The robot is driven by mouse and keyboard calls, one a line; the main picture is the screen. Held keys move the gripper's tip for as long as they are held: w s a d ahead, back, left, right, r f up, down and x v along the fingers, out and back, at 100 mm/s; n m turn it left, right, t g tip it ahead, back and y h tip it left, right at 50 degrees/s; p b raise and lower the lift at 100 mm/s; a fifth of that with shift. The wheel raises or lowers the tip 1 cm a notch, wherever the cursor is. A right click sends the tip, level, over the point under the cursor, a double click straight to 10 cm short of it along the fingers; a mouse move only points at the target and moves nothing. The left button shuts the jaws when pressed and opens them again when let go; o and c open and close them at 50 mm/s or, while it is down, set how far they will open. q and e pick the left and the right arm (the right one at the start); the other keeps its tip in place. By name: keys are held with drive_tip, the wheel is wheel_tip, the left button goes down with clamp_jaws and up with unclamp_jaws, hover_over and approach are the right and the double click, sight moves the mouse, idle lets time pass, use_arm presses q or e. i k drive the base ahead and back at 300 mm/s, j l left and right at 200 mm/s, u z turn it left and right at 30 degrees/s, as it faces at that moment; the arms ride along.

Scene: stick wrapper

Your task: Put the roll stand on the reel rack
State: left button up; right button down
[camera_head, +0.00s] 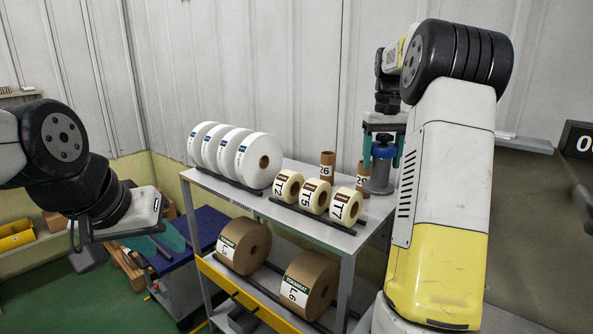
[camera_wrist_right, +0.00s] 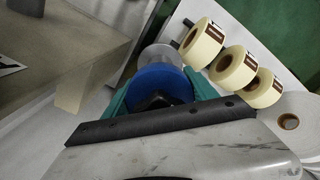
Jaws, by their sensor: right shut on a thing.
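The roll stand (camera_head: 380,181) is a grey cylinder with a blue top, and it appears upright. My right gripper (camera_head: 383,150) is shut on its blue upper part, with a teal finger on each side. The blue top (camera_wrist_right: 158,84) also shows between the fingers in the right wrist view. The reel rack (camera_head: 238,199) is a grey shelf unit with a yellow front bar. The stand appears at the right end of its top shelf; I cannot tell whether its base touches. My left gripper (camera_head: 158,243) is low at the left, away from the rack; its finger opening is unclear.
White rolls (camera_head: 259,161) and cream rolls (camera_head: 345,206) stand along the top shelf, close to the stand. Two brown cores (camera_head: 327,165) are behind them. Brown rolls (camera_head: 309,285) sit on the lower shelf. A blue-topped cart (camera_head: 205,240) stands left of the rack.

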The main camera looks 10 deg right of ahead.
sight(293, 169)
drive_tip(key=i+j+u, duration=0.1)
drive_tip(key=i+j, duration=0.35)
drive_tip(key=i, duration=0.15)
drive_tip(key=i+j, duration=0.15)
drive_tip(key=i, duration=0.25)
drive_tip(key=i+j, duration=0.15)
drive_tip(key=i, duration=0.3)
drive_tip(key=z, duration=0.05)
